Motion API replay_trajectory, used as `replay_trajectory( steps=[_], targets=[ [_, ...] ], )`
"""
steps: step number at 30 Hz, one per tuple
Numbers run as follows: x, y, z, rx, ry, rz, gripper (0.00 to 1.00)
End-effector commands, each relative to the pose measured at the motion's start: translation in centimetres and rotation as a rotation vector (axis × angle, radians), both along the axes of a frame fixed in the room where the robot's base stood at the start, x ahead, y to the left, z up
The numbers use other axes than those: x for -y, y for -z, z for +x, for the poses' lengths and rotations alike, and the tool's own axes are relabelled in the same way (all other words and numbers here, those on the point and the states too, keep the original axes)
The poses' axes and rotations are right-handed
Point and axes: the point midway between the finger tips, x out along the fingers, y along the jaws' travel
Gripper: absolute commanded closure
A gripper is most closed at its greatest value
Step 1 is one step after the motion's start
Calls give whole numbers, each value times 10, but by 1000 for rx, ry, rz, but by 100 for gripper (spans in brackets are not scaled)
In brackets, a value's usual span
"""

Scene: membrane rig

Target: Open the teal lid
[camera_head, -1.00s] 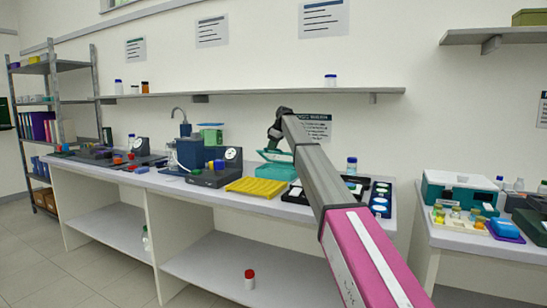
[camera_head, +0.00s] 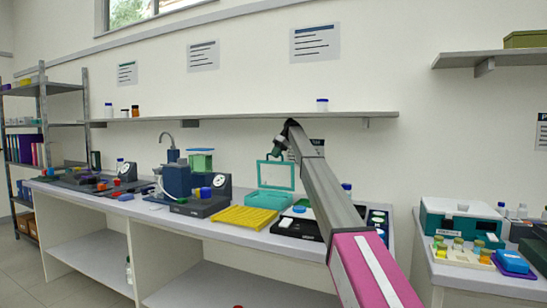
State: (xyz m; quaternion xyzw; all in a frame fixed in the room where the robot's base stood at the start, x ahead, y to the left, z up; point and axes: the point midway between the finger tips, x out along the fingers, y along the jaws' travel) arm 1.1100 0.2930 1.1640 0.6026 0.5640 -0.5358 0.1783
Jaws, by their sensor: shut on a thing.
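The teal lid (camera_head: 262,175), a teal frame with a see-through middle, stands nearly upright at the back of the teal box (camera_head: 269,201) on the bench. The box is open at the top, but its inside is too small to make out. My gripper (camera_head: 276,155) is at the upper edge of the lid, shut on it. The fingers are small and dark here, and my arm comes in from the lower right.
A yellow rack (camera_head: 245,217) lies in front of the box. A black tray (camera_head: 291,231) is to its right, partly behind my arm. A gauge unit (camera_head: 202,208) is on the left. A wall shelf (camera_head: 245,117) runs above the bench.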

Motion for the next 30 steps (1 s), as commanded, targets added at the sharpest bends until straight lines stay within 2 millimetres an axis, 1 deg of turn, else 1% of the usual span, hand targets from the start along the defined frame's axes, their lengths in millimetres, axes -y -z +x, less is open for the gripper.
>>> replay_trajectory(
  steps=[1, 6, 22, 23, 24, 25, 30],
  targets=[
    [3, 7, 6, -21, 0, -2, 100],
    [6, 7, 13, -66, 1, 16, 100],
    [10, 5, 22, -83, 6, 28, 100],
    [10, 4, 23, -83, 6, 28, 82],
    [10, 4, 23, -83, 7, 28, 69],
    [11, 4, 23, -83, 7, 28, 60],
    [9, 2, 21, -83, 6, 28, 60]
  ],
)
